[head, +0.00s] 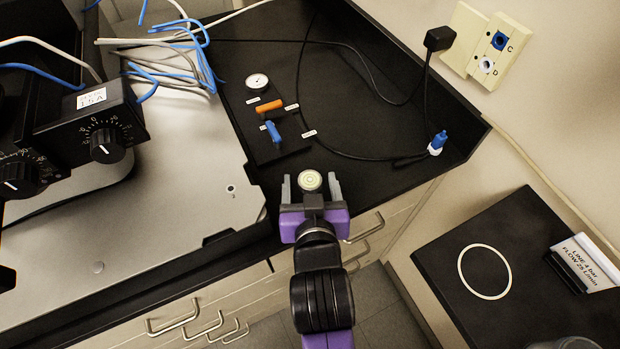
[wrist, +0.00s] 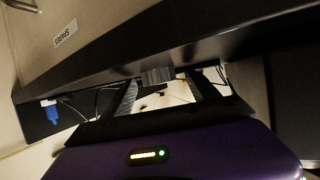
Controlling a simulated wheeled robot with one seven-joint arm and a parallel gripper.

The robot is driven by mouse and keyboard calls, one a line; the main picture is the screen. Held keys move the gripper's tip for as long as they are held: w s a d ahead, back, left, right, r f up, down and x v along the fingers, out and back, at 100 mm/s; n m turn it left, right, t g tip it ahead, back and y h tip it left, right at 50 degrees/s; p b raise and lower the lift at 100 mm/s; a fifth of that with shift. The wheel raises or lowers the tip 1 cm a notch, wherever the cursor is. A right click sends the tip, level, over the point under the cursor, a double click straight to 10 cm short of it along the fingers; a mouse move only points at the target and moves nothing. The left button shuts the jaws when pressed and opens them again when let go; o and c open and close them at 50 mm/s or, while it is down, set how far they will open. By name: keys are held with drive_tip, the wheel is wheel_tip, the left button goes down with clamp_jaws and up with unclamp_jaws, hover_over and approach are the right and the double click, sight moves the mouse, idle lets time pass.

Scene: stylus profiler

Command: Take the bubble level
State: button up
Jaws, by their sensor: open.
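The bubble level (head: 311,180) is a small round disc with a pale cream-green face and a light rim. In the head view it shows between the two fingers of my gripper (head: 310,187), near the front edge of the black bench. The gripper is open, with a gap on each side of the level. In the wrist view my gripper (wrist: 166,92) shows its two dark fingers apart. A grey ridged piece lies between them there, and I cannot tell for sure whether it is the level's side.
A black cable loops to the right. The grey instrument plate (head: 190,180) is to the left. A white ring (head: 484,272) marks the right-hand black surface.

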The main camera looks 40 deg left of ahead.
sight(310, 186)
drive_tip(key=c, duration=1.5)
drive_tip(key=shift+r, duration=0.1)
wheel_tip(310, 186, up, 20)
drive_tip(key=shift+f+p, duration=0.1)
drive_tip(key=shift+p, duration=0.2)
drive_tip(key=o, duration=0.6)
clamp_jaws()
